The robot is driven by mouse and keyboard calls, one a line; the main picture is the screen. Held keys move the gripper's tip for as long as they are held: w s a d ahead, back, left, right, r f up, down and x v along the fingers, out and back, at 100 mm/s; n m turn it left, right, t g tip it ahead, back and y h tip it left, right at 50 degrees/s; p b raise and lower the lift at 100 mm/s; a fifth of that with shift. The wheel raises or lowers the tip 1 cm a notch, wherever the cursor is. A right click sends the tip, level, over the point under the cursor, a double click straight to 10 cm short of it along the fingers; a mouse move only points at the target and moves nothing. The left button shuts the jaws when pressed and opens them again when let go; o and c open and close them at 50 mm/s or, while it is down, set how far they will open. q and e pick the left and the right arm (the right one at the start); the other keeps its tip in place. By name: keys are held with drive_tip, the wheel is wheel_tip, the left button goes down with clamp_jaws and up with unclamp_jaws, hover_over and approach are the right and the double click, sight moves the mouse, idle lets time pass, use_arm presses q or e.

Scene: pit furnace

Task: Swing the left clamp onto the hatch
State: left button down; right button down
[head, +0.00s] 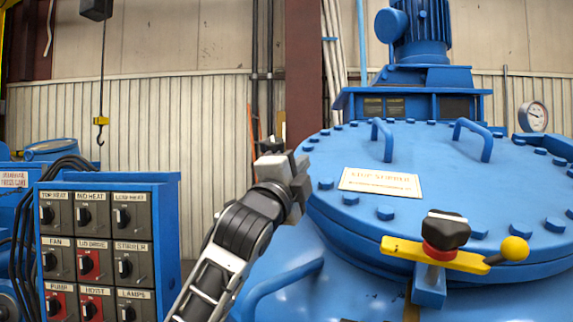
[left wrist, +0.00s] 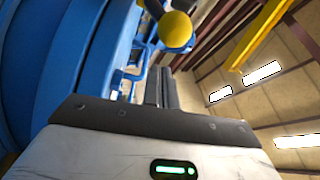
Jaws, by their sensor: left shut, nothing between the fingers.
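The hatch (head: 430,165) is a large round blue lid with bolts around its rim and two blue handles on top. One clamp (head: 400,247) shows at the lid's front edge: a yellow bar with a black knob on a red collar and a yellow ball at its right end. I cannot tell whether it is the left one. My left gripper (head: 297,168) is shut and empty, beside the lid's left rim and apart from the clamp. Its closed fingers (left wrist: 160,88) show in the left wrist view, with a yellow ball (left wrist: 175,30) beyond them. My right gripper is out of view.
A blue switch panel (head: 110,185) with cables stands at the left. A blue motor (head: 424,35) rises behind the lid, with a gauge (head: 534,116) at the right. A curved blue rail (head: 285,285) lies low beside my left arm. A crane hook (head: 100,125) hangs at the back left.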

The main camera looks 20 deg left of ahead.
use_arm(q)
drive_tip(key=shift+s+a+f, duration=0.15)
drive_tip(key=shift+a, duration=0.55)
drive_tip(key=shift+s+a+f, duration=0.1)
drive_tip(key=shift+a, duration=0.55)
drive_tip(key=shift+a, duration=0.1)
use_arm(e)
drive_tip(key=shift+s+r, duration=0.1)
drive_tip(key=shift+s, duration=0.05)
use_arm(q)
drive_tip(key=shift+s+a+m+h+p, duration=0.2)
drive_tip(key=shift+m+h+p, duration=0.3)
drive_tip(key=shift+h+p, duration=0.25)
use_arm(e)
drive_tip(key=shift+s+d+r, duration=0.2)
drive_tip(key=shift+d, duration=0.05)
use_arm(q)
drive_tip(key=shift+g+h, duration=0.25)
drive_tip(key=shift+g, duration=0.05)
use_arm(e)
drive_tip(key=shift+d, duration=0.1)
